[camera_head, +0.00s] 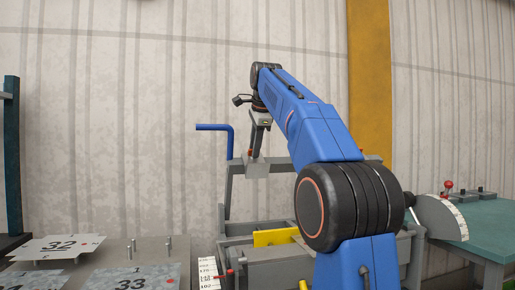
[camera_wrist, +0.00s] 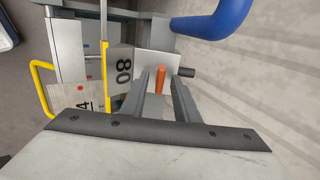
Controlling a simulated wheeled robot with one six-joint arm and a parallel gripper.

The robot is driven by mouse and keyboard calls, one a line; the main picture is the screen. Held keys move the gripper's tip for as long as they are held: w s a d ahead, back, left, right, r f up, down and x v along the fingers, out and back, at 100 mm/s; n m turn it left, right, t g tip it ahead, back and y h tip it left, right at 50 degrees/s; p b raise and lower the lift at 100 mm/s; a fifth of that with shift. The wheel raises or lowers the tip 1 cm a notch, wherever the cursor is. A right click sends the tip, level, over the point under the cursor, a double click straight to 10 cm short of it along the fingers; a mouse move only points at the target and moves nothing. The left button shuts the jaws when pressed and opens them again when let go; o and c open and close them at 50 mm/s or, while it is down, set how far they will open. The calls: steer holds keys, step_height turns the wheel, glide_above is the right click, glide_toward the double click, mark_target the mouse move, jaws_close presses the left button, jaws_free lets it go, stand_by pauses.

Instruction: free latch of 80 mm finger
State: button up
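The 80 mm finger (camera_wrist: 121,70) shows in the wrist view as a grey block with an upside-down "80". An orange latch (camera_wrist: 160,77) stands on the pale block beside the number. My gripper (camera_wrist: 164,84) is open, with its two grey fingers on either side of the latch. Gaps show between the fingers and the latch, but I cannot tell how deep the fingers reach. In the head view my gripper (camera_head: 256,146) points down above the grey block (camera_head: 257,169) on the bender's upper beam. A small orange spot, likely the latch, shows beside it there.
The bender's blue handle (camera_head: 217,128) is close to my gripper on the left. A yellow bar (camera_wrist: 104,55) and a yellow loop handle (camera_wrist: 38,88) lie left in the wrist view. Numbered sheets (camera_head: 58,246) lie on a table; a green bench (camera_head: 490,231) stands right.

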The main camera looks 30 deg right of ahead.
steer(key=shift+f, duration=0.1)
jaws_close()
steer(key=shift+n, duration=0.4)
steer(key=n, duration=0.6)
steer(key=shift+n, duration=0.4)
steer(key=n, duration=1)
steer(key=shift+n, duration=0.3)
